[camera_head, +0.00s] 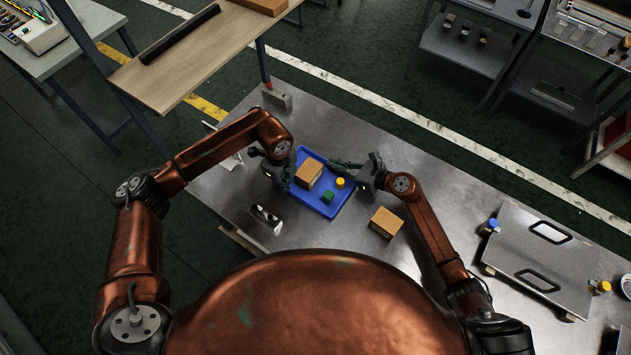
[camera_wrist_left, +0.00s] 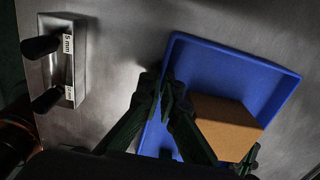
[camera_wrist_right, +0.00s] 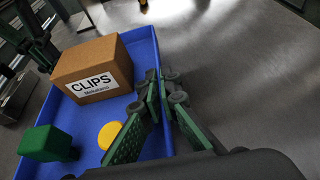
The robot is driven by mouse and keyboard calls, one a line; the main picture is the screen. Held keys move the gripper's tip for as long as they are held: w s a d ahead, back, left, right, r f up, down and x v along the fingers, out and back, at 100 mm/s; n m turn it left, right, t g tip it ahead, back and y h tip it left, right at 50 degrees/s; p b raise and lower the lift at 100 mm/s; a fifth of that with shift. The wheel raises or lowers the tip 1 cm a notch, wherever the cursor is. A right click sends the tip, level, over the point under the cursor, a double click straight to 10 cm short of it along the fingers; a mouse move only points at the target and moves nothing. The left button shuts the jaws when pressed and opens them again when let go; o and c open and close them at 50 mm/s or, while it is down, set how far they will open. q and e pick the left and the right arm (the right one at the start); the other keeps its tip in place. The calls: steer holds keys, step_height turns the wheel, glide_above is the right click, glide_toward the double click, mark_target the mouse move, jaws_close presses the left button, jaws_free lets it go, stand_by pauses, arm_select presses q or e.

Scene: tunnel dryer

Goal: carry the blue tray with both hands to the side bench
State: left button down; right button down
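The blue tray (camera_head: 318,203) is over the metal table; whether it touches the table I cannot tell. It holds a cardboard box (camera_head: 309,174) labelled CLIPS, a green cube (camera_head: 327,197) and a yellow cylinder (camera_head: 340,183). My left gripper (camera_wrist_left: 165,88) is closed at the tray's left wall, with the rim between its fingertips. My right gripper (camera_wrist_right: 160,82) is closed on the opposite wall, its fingertips either side of the rim. The tray also shows in the left wrist view (camera_wrist_left: 250,65) and right wrist view (camera_wrist_right: 55,110). A wooden-topped bench (camera_head: 190,62) stands at upper left.
A metal block with black knobs (camera_head: 265,218) lies left of the tray. Another cardboard box (camera_head: 385,222) is to its right. A metal panel with handles (camera_head: 540,255) lies farther right. Shelves (camera_head: 480,45) stand at upper right.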

arm_select(q)
steer(key=shift+r, duration=0.1)
arm_select(e)
steer(key=shift+r, duration=0.15)
stand_by(0.5)
